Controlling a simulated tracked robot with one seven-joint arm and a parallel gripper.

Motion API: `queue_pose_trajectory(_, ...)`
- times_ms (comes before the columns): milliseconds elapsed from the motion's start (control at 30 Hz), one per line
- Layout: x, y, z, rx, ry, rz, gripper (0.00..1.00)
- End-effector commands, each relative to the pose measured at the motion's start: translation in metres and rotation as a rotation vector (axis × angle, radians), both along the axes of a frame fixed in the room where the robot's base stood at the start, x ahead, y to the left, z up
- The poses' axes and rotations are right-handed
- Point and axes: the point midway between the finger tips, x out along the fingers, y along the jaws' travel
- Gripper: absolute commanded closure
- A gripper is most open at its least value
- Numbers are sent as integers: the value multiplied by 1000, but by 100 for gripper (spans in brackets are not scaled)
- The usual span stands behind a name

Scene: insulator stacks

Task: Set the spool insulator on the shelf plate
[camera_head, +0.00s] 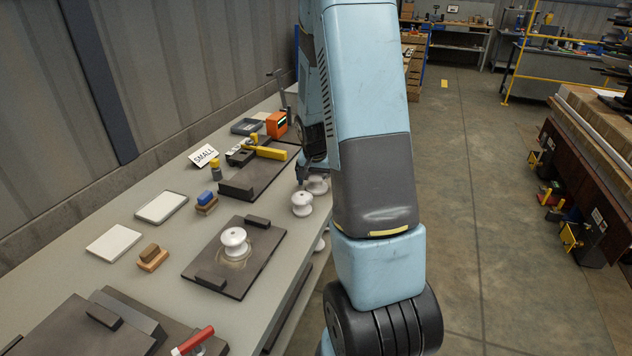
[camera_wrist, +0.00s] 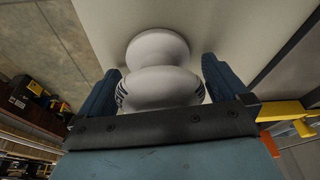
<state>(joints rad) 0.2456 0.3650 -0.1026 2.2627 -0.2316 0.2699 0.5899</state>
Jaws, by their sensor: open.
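A white spool insulator (camera_head: 234,241) stands upright on a dark plate (camera_head: 262,222) with raised blocks on the bench. In the wrist view my gripper (camera_wrist: 161,82) is open, with a finger on each side of a white spool insulator (camera_wrist: 160,88). Whether the fingers touch it is unclear. I cannot tell which plate is the shelf plate.
The bench (camera_head: 160,285) also holds a SMALL sign (camera_head: 204,156), pale pads (camera_head: 114,243), small blocks (camera_head: 153,257), a red-handled tool (camera_head: 193,341) and an orange device (camera_head: 276,124). Open floor lies right of my arm.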

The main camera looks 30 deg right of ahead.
Motion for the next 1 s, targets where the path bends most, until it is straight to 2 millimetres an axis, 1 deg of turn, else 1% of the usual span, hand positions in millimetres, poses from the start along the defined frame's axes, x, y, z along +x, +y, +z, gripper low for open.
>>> queue_pose_trajectory(267, 0, -1, -3, 0, 0, -1, 0)
queue_pose_trajectory(300, 0, -1, -3, 0, 0, -1, 2)
queue_pose_trajectory(900, 0, -1, -3, -1, 0, -1, 59)
queue_pose_trajectory(967, 0, -1, -3, -1, 0, -1, 64)
queue_pose_trajectory(1000, 0, -1, -2, 0, -1, -1, 69)
